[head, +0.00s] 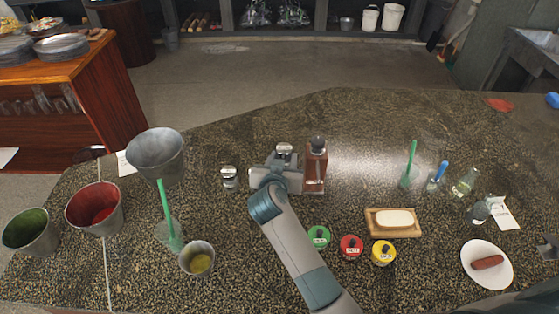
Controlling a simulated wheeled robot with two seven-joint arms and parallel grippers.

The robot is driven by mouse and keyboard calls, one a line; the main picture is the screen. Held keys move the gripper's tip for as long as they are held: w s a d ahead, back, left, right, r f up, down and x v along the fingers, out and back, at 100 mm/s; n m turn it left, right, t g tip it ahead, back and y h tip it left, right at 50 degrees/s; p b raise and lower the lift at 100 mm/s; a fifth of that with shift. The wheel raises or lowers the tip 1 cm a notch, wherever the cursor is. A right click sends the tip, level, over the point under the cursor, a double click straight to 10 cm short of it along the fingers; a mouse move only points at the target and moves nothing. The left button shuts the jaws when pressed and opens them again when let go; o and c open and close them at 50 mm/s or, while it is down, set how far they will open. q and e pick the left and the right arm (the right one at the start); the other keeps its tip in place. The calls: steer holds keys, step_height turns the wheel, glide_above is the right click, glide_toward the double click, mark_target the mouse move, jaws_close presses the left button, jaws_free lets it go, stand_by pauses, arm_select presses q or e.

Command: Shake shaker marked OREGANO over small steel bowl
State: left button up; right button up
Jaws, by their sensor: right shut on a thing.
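My right gripper (281,172) reaches over the middle of the counter and is shut on a small shaker (285,150) with a shiny metal top. Most of the shaker is hidden behind the gripper, and I cannot read any marking on it. A similar metal-topped shaker (229,175) stands upright on the counter to the left, apart from the gripper. A small steel bowl (187,262) with something yellow inside sits front left, to the left of my forearm. My left gripper is not in view.
A reddish-brown dark-capped bottle (317,172) stands close right of the gripper. Metal buckets (155,150) and a glass with a green-handled tool (170,235) stand left. Green (318,238), red (351,246) and yellow (384,253) pots line the front. The counter's back right is mostly clear.

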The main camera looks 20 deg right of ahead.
steer(key=s+d+f+b, duration=0.1)
steer(key=s+f+b, duration=0.2)
steer(key=s+b, duration=1.2)
steer(key=shift+s+d+m+g+h, duration=0.3)
steer(key=shift+s+m+h, duration=0.1)
steer(key=shift+s, duration=0.1)
steer(key=shift+f, duration=0.1)
